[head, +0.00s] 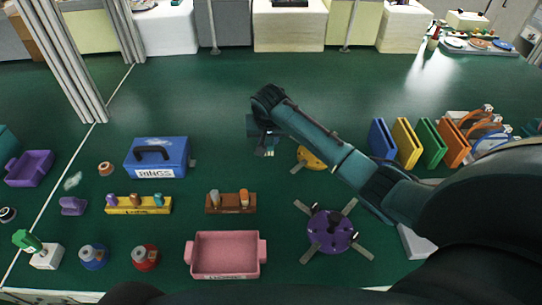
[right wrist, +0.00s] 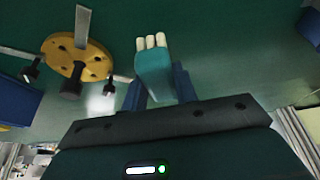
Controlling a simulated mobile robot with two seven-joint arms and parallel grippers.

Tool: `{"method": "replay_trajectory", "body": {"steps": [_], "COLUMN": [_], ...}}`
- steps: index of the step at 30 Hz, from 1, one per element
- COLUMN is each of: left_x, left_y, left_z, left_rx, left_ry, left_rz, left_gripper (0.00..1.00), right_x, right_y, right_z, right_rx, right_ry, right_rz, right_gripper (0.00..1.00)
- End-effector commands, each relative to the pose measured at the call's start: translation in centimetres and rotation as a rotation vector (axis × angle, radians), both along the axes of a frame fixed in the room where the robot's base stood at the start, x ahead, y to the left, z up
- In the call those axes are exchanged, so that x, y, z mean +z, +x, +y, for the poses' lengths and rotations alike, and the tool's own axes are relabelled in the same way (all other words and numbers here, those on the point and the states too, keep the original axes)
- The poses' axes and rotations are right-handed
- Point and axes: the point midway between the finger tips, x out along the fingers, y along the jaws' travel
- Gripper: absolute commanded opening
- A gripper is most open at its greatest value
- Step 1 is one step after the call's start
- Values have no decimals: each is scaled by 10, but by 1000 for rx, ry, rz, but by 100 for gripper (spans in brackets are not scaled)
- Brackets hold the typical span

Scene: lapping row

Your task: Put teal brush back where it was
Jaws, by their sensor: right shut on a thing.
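My right gripper (head: 266,148) hangs over the green floor or table surface beyond the brown rack. In the right wrist view, the jaws (right wrist: 158,92) are shut on a teal brush (right wrist: 154,72) with several pale bristle tufts pointing away from the palm. In the head view the brush is too small to make out clearly. A brown rack (head: 230,209) holds a grey piece and an orange piece, with a gap between them. A yellow rack (head: 138,211) to its left holds several coloured upright pieces. My left gripper is not in view.
A yellow disc (head: 312,158) lies just right of my right gripper; it also shows in the right wrist view (right wrist: 92,66). A purple disc with metal arms (head: 330,231), a pink tray (head: 225,270) and a blue box (head: 157,157) stand nearby. Coloured upright plates (head: 405,143) are at the right.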

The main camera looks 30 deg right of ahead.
Motion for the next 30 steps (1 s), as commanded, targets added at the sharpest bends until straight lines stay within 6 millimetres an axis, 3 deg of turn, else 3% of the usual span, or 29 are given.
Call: {"method": "replay_trajectory", "body": {"steps": [13, 26, 27, 30], "left_x": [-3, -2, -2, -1], "left_y": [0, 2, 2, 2], "left_z": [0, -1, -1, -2], "left_rx": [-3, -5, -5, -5], "left_ry": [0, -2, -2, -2], "left_rz": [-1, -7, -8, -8], "left_gripper": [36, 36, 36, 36], "right_x": [-58, -66, -67, -66], "right_y": [0, 0, 0, 0], "right_z": [0, 0, 0, 0], "right_rx": [0, 0, 0, 0], "right_ry": [0, 0, 0, 0], "right_rz": [1, 0, 0, 0], "right_gripper": [7, 7, 29, 38]}}
